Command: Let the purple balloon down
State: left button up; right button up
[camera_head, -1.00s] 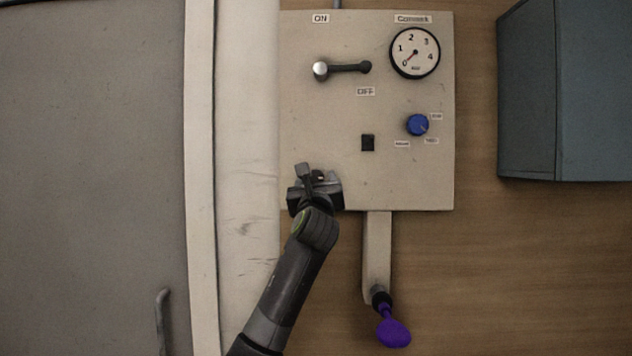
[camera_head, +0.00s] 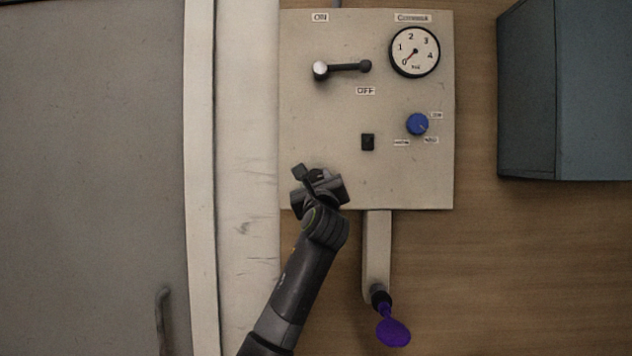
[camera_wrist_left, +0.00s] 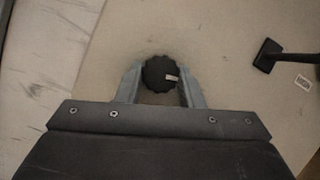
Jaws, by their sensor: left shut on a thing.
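The small purple balloon (camera_head: 393,331) hangs from a black nozzle (camera_head: 381,299) at the lower end of a beige arm below the panel. My left gripper (camera_head: 319,188) is over the panel's lower left corner. In the left wrist view, its fingers (camera_wrist_left: 160,80) are shut on a round black knob (camera_wrist_left: 158,72) with a small white mark. In the head view, the gripper hides this knob. The gauge (camera_head: 414,52) has its needle near 0. A lever (camera_head: 345,67) lies sideways between the ON and OFF labels. My right gripper is not in view.
The beige panel (camera_head: 320,120) carries a blue knob (camera_head: 417,124) and a small black switch (camera_head: 367,142). A blue-grey box (camera_head: 560,95) stands at the upper right. The wooden surface (camera_head: 520,270) at the lower right is bare.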

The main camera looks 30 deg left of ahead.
pick_arm(q)
jog(key=n+g+y, duration=0.1)
jog(key=n, duration=0.2)
jog(key=n+g, duration=0.1)
jog(key=n, duration=0.2)
jog(key=shift+w+d+g+y, duration=0.1)
jog(key=shift+d+g+y, duration=0.05)
jog(key=shift+g+y, duration=0.2)
jog(key=n, duration=0.2)
jog(key=n+g+p, duration=0.1)
jog(key=n, duration=0.2)
jog(key=shift+r+g, duration=0.2)
jog(key=shift+g, duration=0.05)
jog(key=n+g, duration=0.1)
jog(key=n, duration=0.3)
jog(key=shift+d+r+g+p, duration=0.1)
jog(key=shift+g+p, duration=0.25)
jog(key=shift+g, duration=0.05)
jog(key=shift+n+g+h, duration=0.45)
jog(key=shift+n+g, duration=0.05)
jog(key=shift+n, duration=1.1)
jog(key=o, duration=1)
